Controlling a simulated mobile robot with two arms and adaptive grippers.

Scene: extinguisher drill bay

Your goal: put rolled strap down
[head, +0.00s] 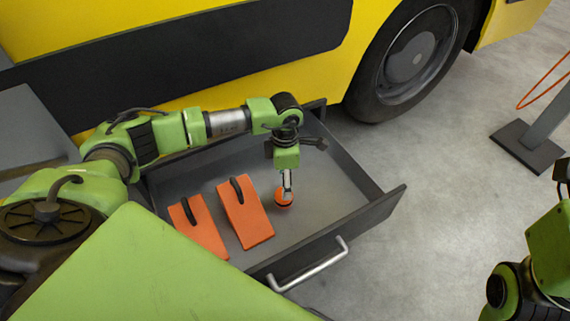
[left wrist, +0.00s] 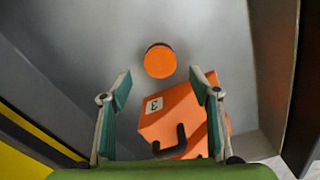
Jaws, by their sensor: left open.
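The rolled strap (head: 284,199) is a small orange round roll in the open grey drawer, to the right of the orange blocks. In the left wrist view the strap (left wrist: 159,61) shows as an orange disc just beyond the fingertips. My left gripper (head: 287,189) points down into the drawer over the strap and partly covers it in the head view. In the left wrist view the gripper's two fingers (left wrist: 160,83) are spread wide apart, with nothing held between them. I cannot tell the exact gap between the strap and the drawer floor.
Two orange blocks with black handles, one at the left (head: 198,226) and one nearer the strap (head: 245,212), lie in the drawer (head: 330,185). The drawer's front has a silver handle (head: 308,266). A yellow vehicle (head: 250,68) stands behind. The drawer's right part is clear.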

